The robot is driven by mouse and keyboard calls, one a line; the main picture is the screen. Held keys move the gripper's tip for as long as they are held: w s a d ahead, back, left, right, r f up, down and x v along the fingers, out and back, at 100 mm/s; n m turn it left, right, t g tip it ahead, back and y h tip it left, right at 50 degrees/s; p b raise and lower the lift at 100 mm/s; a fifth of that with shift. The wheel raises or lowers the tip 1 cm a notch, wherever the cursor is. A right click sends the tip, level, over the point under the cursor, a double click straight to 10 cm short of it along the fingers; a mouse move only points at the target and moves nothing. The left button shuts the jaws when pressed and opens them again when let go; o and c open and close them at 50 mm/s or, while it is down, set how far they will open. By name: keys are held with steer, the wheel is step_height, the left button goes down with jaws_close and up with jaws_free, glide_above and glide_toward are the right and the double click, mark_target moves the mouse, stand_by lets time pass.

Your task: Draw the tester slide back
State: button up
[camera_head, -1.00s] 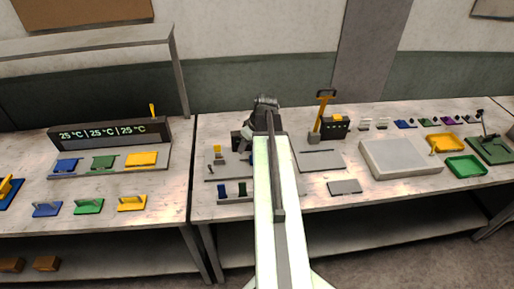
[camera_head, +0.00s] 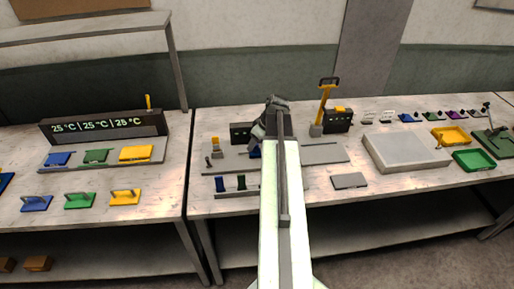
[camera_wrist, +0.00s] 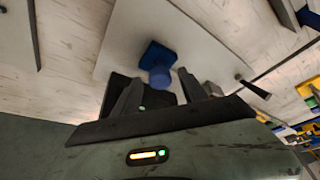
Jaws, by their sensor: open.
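The tester appears to be the grey plate (camera_head: 228,163) with a dark box (camera_head: 240,132) behind it, left of my arm on the middle bench. A short dark-knobbed lever (camera_head: 208,161) stands at the plate's left end; a dark knob on a rod (camera_wrist: 255,90) shows in the wrist view. A blue piece with a round post (camera_wrist: 158,72) sits on a pale plate (camera_wrist: 195,40), ahead of my fingers. My gripper (camera_head: 258,138) is over the plate's right side; in the wrist view its fingers (camera_wrist: 163,92) are apart and empty. My arm hides part of the tester.
A rack with blue and dark green pieces (camera_head: 232,190) lies in front.

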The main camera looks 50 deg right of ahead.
jaws_close()
stand_by(1.4)
